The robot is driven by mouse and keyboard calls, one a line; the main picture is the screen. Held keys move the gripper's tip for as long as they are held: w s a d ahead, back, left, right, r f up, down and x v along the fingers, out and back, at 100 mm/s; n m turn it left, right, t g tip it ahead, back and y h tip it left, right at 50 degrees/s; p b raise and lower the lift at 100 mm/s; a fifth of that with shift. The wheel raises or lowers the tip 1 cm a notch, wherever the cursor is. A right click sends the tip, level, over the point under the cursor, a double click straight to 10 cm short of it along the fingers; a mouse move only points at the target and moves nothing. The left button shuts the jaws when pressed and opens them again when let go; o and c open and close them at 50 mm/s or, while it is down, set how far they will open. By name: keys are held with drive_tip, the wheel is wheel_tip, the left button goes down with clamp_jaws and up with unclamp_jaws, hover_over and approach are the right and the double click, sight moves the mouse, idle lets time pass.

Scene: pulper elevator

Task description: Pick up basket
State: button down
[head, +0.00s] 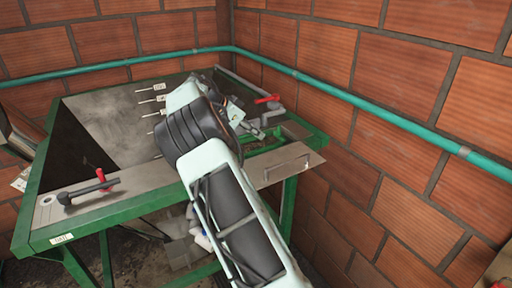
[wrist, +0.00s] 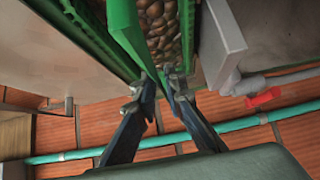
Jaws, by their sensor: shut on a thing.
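My gripper (wrist: 160,84) shows in the wrist view, with its two dark fingers close together at the near end of a green edge. The green-edged container (wrist: 126,28), which I take for the basket, has brown bean-like pieces (wrist: 160,22) beside its green wall. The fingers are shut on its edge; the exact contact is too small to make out.
A red-handled lever (head: 101,176) lies at the machine's front left, and another red handle (head: 267,99) is at its right. A metal plate with a handle (head: 289,166) sits at the right front. A teal pipe (head: 345,93) runs along the brick walls (head: 400,100) close behind.

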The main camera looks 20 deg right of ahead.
wheel_tip(320, 180, up, 21)
drive_tip(key=p, duration=0.4)
